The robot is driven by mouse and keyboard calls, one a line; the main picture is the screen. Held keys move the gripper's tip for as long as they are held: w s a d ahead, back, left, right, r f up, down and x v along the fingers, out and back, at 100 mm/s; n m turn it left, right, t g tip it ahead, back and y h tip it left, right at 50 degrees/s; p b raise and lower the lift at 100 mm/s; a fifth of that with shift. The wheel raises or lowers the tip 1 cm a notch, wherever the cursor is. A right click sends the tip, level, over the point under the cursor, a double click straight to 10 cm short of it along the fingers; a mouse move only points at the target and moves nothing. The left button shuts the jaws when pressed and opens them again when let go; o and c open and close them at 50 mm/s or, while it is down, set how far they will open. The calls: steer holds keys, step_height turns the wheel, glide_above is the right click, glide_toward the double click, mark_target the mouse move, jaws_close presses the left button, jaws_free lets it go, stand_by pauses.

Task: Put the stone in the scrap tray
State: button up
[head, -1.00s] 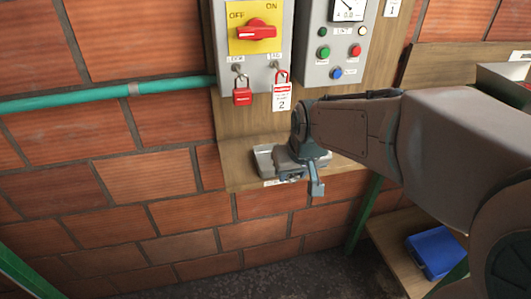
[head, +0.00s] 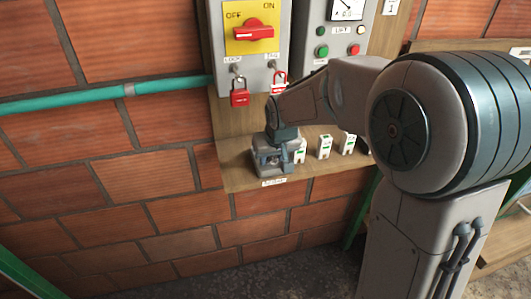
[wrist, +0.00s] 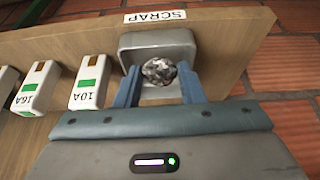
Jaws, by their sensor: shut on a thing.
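The stone (wrist: 159,71), a rough black-and-white lump, sits between the two blue fingers of my gripper (wrist: 160,78) in the wrist view. My gripper is shut on it. The grey metal scrap tray (wrist: 155,40) is right behind the stone in that view, with the fingers reaching over its opening. Whether the stone touches the tray floor I cannot tell. In the head view my gripper (head: 273,158) points down at the tray (head: 257,160) on the wooden shelf and covers much of it; the stone is hidden there.
White-and-green fuses, marked 10A (wrist: 90,82) and 16A (wrist: 36,88), stand on the shelf beside the tray. A SCRAP label (wrist: 155,17) is on the shelf edge. A red padlock (head: 239,94) hangs from the switch box (head: 253,50) above.

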steer(key=w+f, duration=0.1)
steer(key=w, duration=0.1)
steer(key=shift+w+a+f+p, duration=0.3)
steer(key=shift+a+f+p, duration=0.05)
steer(key=shift+f, duration=0.05)
steer(key=shift+w+a+f, duration=0.1)
steer(key=shift+w+f, duration=0.2)
steer(key=shift+f, duration=0.05)
steer(key=shift+f, duration=0.2)
steer(key=o, duration=0.8)
steer(key=shift+r, duration=0.1)
